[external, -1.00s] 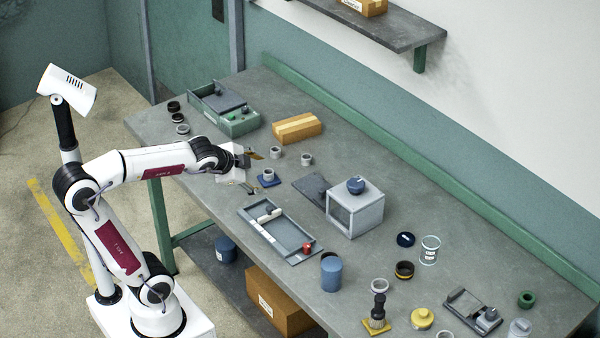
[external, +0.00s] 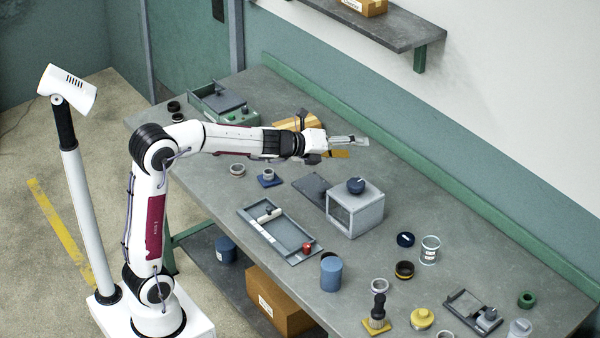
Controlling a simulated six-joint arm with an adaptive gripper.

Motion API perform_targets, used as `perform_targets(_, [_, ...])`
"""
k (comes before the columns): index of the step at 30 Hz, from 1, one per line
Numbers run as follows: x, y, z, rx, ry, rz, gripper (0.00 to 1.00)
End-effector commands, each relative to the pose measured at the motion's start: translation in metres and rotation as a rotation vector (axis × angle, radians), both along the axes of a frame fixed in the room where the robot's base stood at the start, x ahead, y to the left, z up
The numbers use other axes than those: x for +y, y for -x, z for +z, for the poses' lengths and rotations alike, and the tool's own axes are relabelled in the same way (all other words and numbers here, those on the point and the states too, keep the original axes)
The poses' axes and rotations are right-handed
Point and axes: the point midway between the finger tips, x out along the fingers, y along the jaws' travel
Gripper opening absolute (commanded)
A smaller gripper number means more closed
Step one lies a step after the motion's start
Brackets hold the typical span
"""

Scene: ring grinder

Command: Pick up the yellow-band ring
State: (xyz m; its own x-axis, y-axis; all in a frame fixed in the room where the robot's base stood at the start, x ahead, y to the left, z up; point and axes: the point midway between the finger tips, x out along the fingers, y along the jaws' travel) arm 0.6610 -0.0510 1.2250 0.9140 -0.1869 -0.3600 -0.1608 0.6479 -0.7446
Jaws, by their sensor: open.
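My gripper (external: 350,147) is open and empty, pointing right above the back half of the bench, left of and behind the grey box with the blue knob. A dark ring with a dull yellow-brown band (external: 404,270) lies on the bench right of that box, well apart from my gripper. It looks most like the yellow-band ring, but the band's colour is hard to be sure of. A small grey ring with a reddish band (external: 237,170) lies below my forearm. Another grey ring (external: 268,174) sits on a blue pad. My arm hides part of the bench behind it.
The grey box (external: 355,212) stands mid-bench, with a grey tray (external: 280,235) in front. A blue cylinder (external: 331,273), a clear jar (external: 430,250), a dark blue lid (external: 405,240) and a pale ring (external: 379,286) surround the dark ring. A green ring (external: 526,299) lies far right.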

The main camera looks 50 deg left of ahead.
Motion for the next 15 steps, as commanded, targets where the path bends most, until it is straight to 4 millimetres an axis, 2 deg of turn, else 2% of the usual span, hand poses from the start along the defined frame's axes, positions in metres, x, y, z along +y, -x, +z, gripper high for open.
perform_targets(6, [-0.04, -0.03, -0.027, -0.066, -0.212, -0.251, 0.59])
perform_targets(15, [-0.095, -0.048, -0.076, -0.179, -0.466, -0.609, 0.59])
